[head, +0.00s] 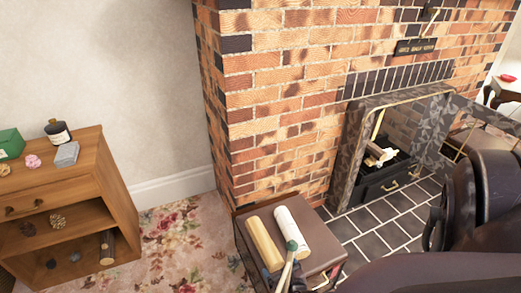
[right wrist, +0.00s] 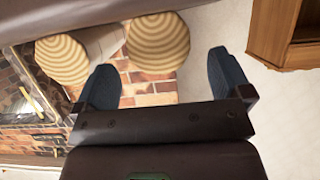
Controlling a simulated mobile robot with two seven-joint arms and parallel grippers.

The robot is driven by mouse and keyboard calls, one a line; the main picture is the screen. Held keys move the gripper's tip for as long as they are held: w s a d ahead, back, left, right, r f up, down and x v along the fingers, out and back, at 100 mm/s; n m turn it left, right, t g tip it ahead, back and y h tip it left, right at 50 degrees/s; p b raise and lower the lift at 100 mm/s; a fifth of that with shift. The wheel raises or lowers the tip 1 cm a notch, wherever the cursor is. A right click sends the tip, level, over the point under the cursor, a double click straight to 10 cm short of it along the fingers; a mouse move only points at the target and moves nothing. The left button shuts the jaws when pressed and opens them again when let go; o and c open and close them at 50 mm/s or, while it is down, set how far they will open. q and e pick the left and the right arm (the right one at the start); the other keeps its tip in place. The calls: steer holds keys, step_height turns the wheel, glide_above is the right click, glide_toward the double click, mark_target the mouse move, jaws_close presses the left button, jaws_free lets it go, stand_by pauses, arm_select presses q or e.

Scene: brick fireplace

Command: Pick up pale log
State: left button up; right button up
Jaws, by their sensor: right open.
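A pale yellow log (head: 264,244) and a whiter log (head: 293,232) lie side by side on a brown box-like stand (head: 325,252) in front of the fireplace. My right gripper (head: 285,274) is at the near end of the logs, partly hidden at the bottom of the head view. In the right wrist view, the open right gripper (right wrist: 165,85) has its two dark fingers spread and empty. One ringed log end (right wrist: 158,41) shows ahead, roughly between the fingers; another log end (right wrist: 62,60) shows beyond the left finger. My left gripper is not in view.
A wooden shelf (head: 118,190) stands at the left with a dark bottle (head: 58,132), a green box (head: 10,143) and small items. The brick fireplace (head: 280,100) holds a dark grate with wood. Floral carpet (head: 175,245) lies clear between shelf and stand.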

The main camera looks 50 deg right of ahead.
mark_target(273, 260)
steer(key=b+x, duration=0.1)
steer(key=x, duration=0.3)
steer(key=shift+s+f+b, duration=0.1)
steer(key=shift+f+b, duration=0.15)
steer(key=shift+b, duration=0.1)
steer(key=shift+w+d, duration=0.25)
steer(key=shift+w, duration=0.25)
steer(key=shift+r, duration=0.1)
steer(key=c, duration=1.1)
steer(key=shift+c, duration=0.6)
steer(key=shift+w+r, duration=0.1)
